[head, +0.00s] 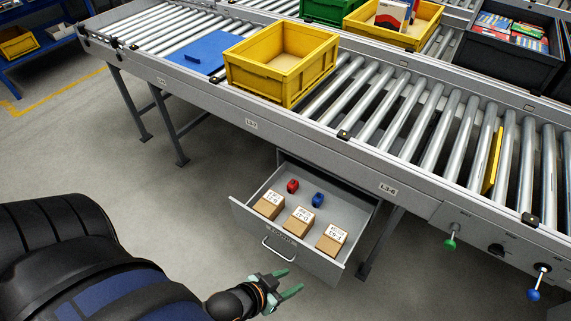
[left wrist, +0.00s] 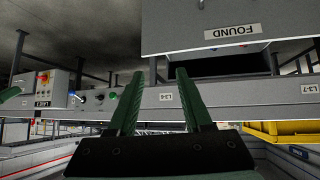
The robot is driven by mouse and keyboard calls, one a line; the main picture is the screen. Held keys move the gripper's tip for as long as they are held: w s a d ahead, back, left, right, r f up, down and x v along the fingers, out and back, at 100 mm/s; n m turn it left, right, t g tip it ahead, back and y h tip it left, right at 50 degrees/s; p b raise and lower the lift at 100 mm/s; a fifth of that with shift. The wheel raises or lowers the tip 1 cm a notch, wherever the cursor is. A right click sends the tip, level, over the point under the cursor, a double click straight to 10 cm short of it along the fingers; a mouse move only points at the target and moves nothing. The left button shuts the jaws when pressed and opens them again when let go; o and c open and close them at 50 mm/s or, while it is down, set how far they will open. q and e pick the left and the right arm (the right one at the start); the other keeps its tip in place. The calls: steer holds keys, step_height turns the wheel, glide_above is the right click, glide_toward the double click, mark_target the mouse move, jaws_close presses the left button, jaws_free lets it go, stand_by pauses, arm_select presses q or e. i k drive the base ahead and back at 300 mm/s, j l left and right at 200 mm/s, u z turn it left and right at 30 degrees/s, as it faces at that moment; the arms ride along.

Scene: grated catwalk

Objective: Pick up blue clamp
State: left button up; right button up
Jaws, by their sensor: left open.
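A small blue object (head: 318,199), which looks like the blue clamp, lies in the open grey drawer (head: 362,222) under the conveyor. A similar red one (head: 292,186) lies to its left. My left gripper (head: 291,281) has green fingers, open and empty, outside the drawer near its front and handle. In the left wrist view the open fingers (left wrist: 159,76) point toward the conveyor frame, with the drawer front (left wrist: 180,28) marked FOUND at the top.
Several labelled cardboard boxes (head: 300,221) line the drawer's front side. The drawer has a bar handle (head: 278,250). Above, the roller conveyor (head: 350,100) carries a yellow crate (head: 258,79) and a blue lid (head: 205,52). A drawer-side leg (head: 379,245) stands at right. Floor at left is clear.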

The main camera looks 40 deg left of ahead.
mark_target(318, 199)
steer(key=i+l+u, duration=0.1)
steer(key=u, duration=0.35)
steer(key=l+u, duration=0.2)
steer(key=u, duration=0.2)
steer(key=l+u, duration=0.2)
steer(key=u, duration=0.25)
steer(key=i, duration=0.05)
